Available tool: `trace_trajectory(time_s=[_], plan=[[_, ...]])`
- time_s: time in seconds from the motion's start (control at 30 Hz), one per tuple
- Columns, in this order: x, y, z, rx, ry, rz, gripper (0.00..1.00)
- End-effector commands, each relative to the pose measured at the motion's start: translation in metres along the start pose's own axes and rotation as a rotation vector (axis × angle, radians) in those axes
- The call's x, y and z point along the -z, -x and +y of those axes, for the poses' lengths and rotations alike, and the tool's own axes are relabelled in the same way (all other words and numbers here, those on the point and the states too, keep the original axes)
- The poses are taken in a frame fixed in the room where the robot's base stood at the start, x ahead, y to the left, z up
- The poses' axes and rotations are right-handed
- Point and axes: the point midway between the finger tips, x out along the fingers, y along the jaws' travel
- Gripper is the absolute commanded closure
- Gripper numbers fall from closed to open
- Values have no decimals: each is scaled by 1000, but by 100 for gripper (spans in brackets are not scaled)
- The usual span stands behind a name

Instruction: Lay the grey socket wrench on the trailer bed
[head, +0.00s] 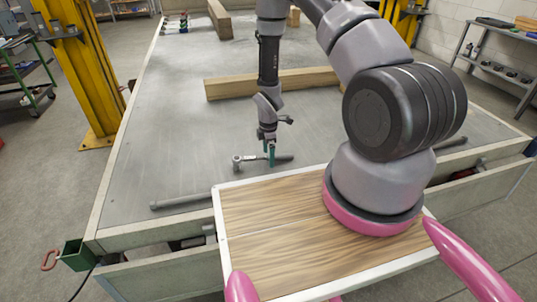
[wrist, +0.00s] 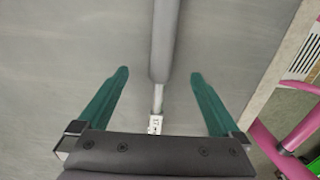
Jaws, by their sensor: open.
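The grey socket wrench (head: 249,160) lies on the grey trailer bed (head: 170,120) near its front edge, its round head to the left and its handle to the right. My gripper (head: 270,160) points down at the wrench, with its teal fingers around the handle side. In the wrist view my gripper (wrist: 160,73) is open. The wrench's dark handle (wrist: 165,40) and thin shaft run between the two fingers, with a gap on each side.
A wooden beam (head: 225,88) lies across the bed behind the gripper. A grey bar (head: 180,202) lies by the front edge at left. Small coloured items (head: 183,23) stand at the far left. The bed's left middle is clear. Yellow posts (head: 85,75) stand outside.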

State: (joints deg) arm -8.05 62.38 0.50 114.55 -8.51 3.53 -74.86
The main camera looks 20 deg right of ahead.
Motion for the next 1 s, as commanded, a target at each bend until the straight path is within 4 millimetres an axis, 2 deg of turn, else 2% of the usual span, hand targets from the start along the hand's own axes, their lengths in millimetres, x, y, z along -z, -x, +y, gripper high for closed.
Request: trace_trajectory(time_s=[0.4,0.53,0.67,0.9,1.0], plan=[[0,0,0,1,0,0,0],[0,6,0,-1,0,0,0],[0,26,1,-3,0,1,0],[0,76,1,-4,-2,1,0],[0,91,1,-2,-1,1,0]])
